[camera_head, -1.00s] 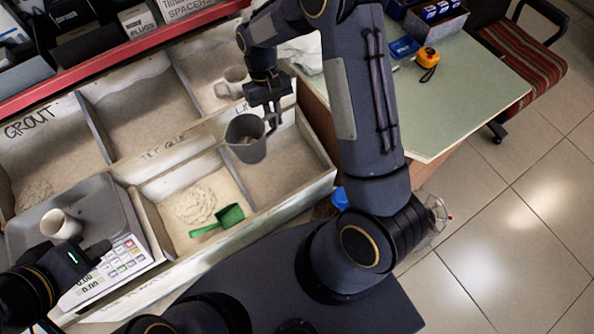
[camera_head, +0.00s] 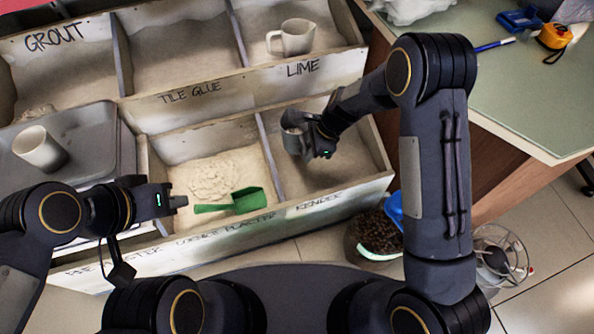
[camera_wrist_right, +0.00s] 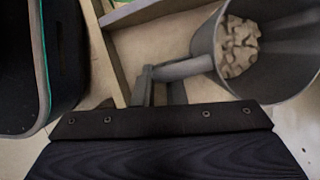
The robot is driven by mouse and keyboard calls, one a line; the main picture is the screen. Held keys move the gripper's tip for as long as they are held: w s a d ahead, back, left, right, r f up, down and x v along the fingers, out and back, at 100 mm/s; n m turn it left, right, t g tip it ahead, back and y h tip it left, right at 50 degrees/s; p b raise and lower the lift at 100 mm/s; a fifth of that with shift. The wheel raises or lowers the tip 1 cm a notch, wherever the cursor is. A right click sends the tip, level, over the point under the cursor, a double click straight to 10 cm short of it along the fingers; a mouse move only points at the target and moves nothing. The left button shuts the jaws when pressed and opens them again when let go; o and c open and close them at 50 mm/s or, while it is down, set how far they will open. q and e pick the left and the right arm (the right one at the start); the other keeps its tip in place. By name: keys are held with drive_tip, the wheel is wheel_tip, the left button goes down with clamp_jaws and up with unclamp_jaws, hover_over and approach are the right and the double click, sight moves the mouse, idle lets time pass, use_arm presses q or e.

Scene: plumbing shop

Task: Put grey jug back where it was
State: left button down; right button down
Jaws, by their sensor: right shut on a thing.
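The grey jug (camera_head: 291,140) is in my right gripper (camera_head: 312,142), over the front right compartment labelled RENDER (camera_head: 345,165). I cannot tell whether it touches the powder. In the right wrist view the jug (camera_wrist_right: 275,75) shows its open mouth, with pale lumps inside. Its handle (camera_wrist_right: 182,69) runs to the gripper, which is shut on it.
A pale jug (camera_head: 292,38) stands in the back compartment labelled LIME. A white cup (camera_head: 40,148) stands on a metal tray (camera_head: 88,135) at left. Wooden dividers (camera_head: 270,150) separate the bins. A container of brown granules (camera_head: 373,238) stands in front of the bins. A green table (camera_head: 480,85) is at right.

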wheel_tip(320, 180, down, 10)
drive_tip(key=b, duration=0.4)
drive_tip(key=shift+a+f, duration=0.1)
drive_tip(key=shift+f, duration=0.05)
drive_tip(key=shift+f+b, duration=0.1)
drive_tip(key=shift+b, duration=0.2)
drive_tip(key=c, duration=1.5)
unclamp_jaws()
drive_tip(key=shift+r, duration=0.4)
drive_tip(key=p+v, duration=0.5)
drive_tip(key=v, duration=0.6)
drive_tip(key=shift+d+r+p, duration=0.2)
drive_tip(key=shift+p, duration=0.15)
